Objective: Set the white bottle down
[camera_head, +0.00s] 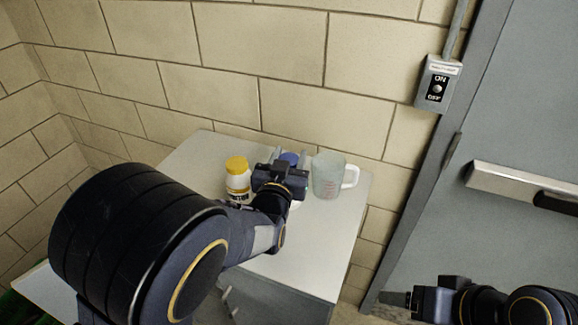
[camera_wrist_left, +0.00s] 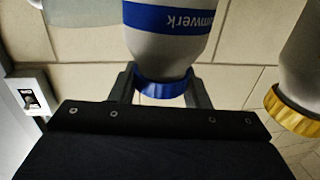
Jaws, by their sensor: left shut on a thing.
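The white bottle (camera_wrist_left: 168,45) has a blue label band and a blue cap, and fills the top middle of the left wrist view. My left gripper (camera_wrist_left: 161,88) is shut on it at the cap, one finger on each side. In the head view, the blue cap (camera_head: 289,158) shows between the fingers of my left gripper (camera_head: 290,156), over the table. The gripper and wrist hide most of the bottle there, so I cannot tell whether its base touches the table. My right gripper (camera_head: 398,299) is at the lower right, away from the table; its opening is unclear.
A yellow-capped white bottle (camera_head: 238,182) stands close on the left of my left gripper. A clear measuring jug (camera_head: 328,177) with a white handle stands close on the right. The table top (camera_head: 197,152) is bare at the back left. A block wall is behind; a grey door (camera_head: 520,110) is right.

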